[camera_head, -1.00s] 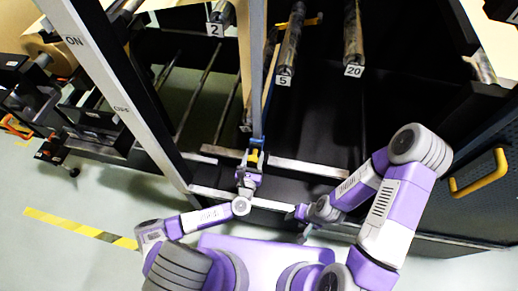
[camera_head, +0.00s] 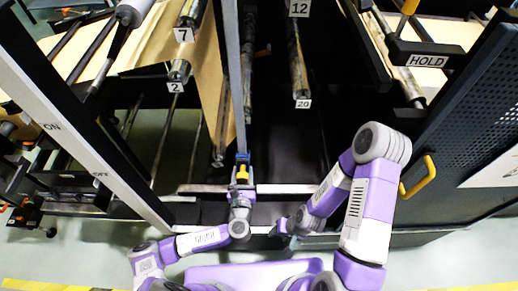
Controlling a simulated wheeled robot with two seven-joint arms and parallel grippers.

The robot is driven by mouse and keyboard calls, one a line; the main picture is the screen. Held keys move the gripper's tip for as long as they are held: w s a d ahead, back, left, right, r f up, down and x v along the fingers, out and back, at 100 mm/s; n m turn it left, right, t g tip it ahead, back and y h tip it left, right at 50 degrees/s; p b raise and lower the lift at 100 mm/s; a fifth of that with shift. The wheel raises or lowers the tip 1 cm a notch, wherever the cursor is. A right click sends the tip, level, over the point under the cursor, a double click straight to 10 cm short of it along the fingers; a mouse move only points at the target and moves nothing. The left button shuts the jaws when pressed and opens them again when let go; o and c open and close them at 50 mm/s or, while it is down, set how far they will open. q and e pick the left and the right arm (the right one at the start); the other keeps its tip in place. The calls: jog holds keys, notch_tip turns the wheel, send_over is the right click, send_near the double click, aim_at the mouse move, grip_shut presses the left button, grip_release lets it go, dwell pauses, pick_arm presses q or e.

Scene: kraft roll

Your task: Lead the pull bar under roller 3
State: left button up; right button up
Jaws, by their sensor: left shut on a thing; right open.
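My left gripper (camera_head: 241,182) is low in the middle of the head view, at the lower end of a long grey post or strip. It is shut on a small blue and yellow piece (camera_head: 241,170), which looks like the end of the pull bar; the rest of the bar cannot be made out. My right gripper (camera_head: 283,228) is open and empty, lower and to the right, near the machine's front rail. No label 3 is readable, so I cannot tell which roller is roller 3. Rollers marked 2 (camera_head: 178,70) and 20 (camera_head: 299,75) show above the grippers.
Brown kraft paper (camera_head: 207,65) hangs left of the grey post. A roller marked 7 (camera_head: 190,12) and a label 12 (camera_head: 299,8) are at the top. A white post (camera_head: 50,120) stands left.

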pick_arm(q)
jog(key=d+r+p, duration=0.3)
jog(key=r+p, duration=0.1)
jog(key=r, duration=0.2)
jog(key=d+r+p, duration=0.3)
jog(key=r+p, duration=0.1)
jog(key=r, duration=0.3)
jog(key=shift+r+p, duration=0.15)
jog(key=shift+p, duration=0.15)
jog(key=shift+s, duration=0.1)
jog(key=shift+a+r, duration=0.1)
jog(key=shift+a, duration=0.2)
jog(key=shift+d, duration=0.15)
jog(key=shift+r, duration=0.15)
